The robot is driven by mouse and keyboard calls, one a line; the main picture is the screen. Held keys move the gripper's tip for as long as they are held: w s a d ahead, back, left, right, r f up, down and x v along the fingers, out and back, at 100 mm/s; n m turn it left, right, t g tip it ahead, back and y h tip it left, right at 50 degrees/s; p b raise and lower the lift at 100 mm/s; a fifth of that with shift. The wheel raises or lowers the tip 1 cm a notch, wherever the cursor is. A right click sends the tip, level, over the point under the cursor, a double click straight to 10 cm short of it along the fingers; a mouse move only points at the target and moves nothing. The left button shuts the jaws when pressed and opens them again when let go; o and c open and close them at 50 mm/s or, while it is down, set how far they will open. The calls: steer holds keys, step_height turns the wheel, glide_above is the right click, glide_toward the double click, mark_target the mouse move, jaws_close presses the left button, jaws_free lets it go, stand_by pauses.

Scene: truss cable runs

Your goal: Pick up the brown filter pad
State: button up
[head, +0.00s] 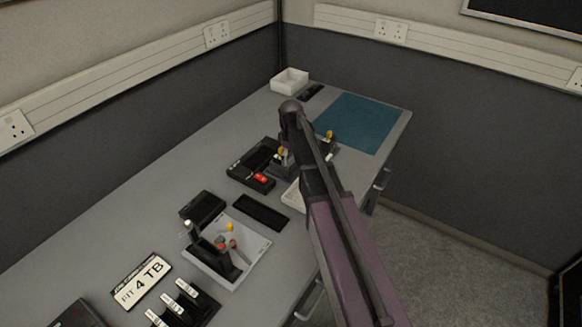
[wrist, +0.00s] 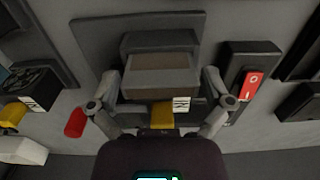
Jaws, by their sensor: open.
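The brown filter pad (wrist: 162,75) appears as a grey-brown block in the middle of the wrist view. It sits against a dark stepped holder (wrist: 158,42). My gripper (wrist: 160,80) is open, with one finger on each side of the block. I cannot tell whether either finger touches it. In the head view my gripper (head: 285,165) points down over the middle of the bench, and my arm hides much of what is there. The pad cannot be made out in the head view.
A black box with a red switch (wrist: 252,83) stands close right of the fingers. A yellow block (wrist: 162,115) with a white label is just below the pad. A red part (wrist: 75,123) lies left. The bench (head: 130,205) also holds a blue mat (head: 360,122) and white tray (head: 289,80).

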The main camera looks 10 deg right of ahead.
steer(key=shift+f, duration=0.5)
steer(key=c, duration=0.8)
